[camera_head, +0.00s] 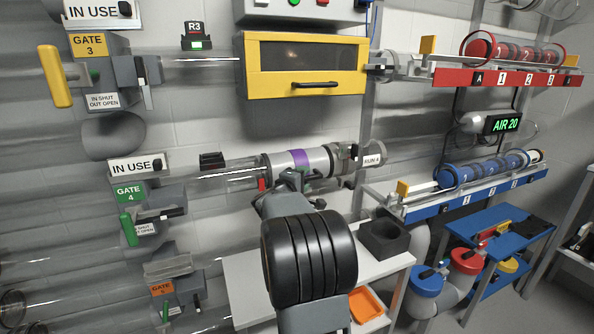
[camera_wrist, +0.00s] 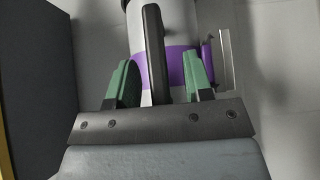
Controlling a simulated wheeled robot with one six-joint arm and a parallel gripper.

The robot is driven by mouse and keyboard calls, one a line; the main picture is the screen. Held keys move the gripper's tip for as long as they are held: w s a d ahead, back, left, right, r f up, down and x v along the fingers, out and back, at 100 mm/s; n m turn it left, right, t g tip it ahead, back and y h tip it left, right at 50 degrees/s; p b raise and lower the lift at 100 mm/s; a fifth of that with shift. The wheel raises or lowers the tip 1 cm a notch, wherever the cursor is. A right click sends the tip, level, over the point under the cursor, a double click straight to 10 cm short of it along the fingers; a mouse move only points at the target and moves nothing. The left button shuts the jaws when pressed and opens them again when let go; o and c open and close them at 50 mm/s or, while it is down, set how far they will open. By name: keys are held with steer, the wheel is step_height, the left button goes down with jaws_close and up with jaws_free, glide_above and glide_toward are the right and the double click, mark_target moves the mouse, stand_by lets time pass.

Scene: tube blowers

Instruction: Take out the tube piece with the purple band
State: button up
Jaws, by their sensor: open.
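The tube piece with the purple band (camera_head: 299,161) sits in the tube line marked RUN 4, between a clear tube on its left and a collar on its right. In the wrist view its purple band (camera_wrist: 178,68) is right ahead, with a dark handle (camera_wrist: 154,55) across it. My gripper (camera_wrist: 160,85) is open; its two green fingers stand on either side of the handle, apart from it as far as I can see. In the head view my arm hides the fingertips and the lower part of the piece.
A yellow-framed box (camera_head: 303,65) with a handle is above. The green gate 4 handle (camera_head: 128,229) is at left, under an IN USE sign (camera_head: 137,166). A blue rack (camera_head: 465,194) stands at right.

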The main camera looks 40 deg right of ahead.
jaws_close()
stand_by(0.4)
steer(key=shift+r, duration=0.1)
